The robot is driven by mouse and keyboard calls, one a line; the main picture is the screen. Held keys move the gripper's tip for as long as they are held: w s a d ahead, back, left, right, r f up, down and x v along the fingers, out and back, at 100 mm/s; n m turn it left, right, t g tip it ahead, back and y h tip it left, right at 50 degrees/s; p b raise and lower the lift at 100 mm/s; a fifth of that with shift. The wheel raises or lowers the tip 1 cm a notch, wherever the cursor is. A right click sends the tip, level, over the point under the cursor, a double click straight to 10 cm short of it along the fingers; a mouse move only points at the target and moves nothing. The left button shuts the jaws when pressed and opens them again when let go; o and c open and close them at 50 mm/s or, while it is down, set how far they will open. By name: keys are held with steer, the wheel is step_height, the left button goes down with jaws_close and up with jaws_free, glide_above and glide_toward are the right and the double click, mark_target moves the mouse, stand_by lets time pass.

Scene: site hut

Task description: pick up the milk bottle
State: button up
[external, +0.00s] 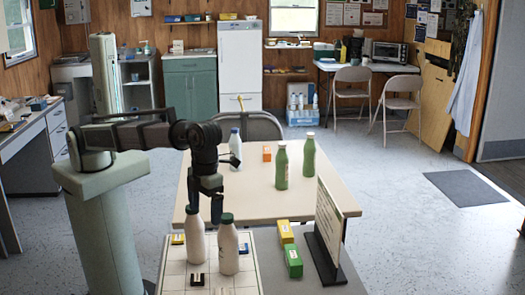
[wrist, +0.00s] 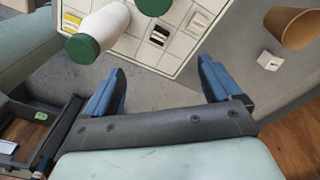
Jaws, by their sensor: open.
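Two white bottles with green caps stand upright on a gridded white board at the front of the table, the left one (external: 196,243) and the right one (external: 228,252). A third white bottle (external: 236,150) with a blue cap stands farther back. I cannot tell which one is the milk bottle. My gripper (external: 205,208) points down near the tops of the green-capped bottles. In the wrist view my gripper (wrist: 160,75) is open with nothing between its fingers. One white bottle (wrist: 107,22) shows beyond the left finger, and a second green cap (wrist: 153,5) is cut by the top edge.
Two green bottles (external: 281,168) (external: 308,156) and a small orange box (external: 267,153) stand farther back. Yellow (external: 286,231) and green (external: 293,262) boxes and an upright sign (external: 329,228) lie to the right. A tan cup (wrist: 294,28) shows in the wrist view.

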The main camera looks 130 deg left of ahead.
step_height(320, 180, up, 4)
steer(key=m, duration=0.2)
glide_above(227, 228)
steer(key=shift+s+a+y, duration=0.2)
steer(key=shift+s+y, duration=0.1)
steer(key=shift+s, duration=0.1)
steer(key=shift+a, duration=0.15)
step_height(227, 228, down, 8)
steer(key=shift+f, duration=0.1)
steer(key=shift+s+a+f, duration=0.1)
steer(key=shift+a+f, duration=0.05)
steer(key=shift+f, duration=1.2)
steer(key=shift+s+a+f, duration=0.1)
steer(key=shift+a+f, duration=0.05)
steer(key=shift+f, duration=1.15)
jaws_close()
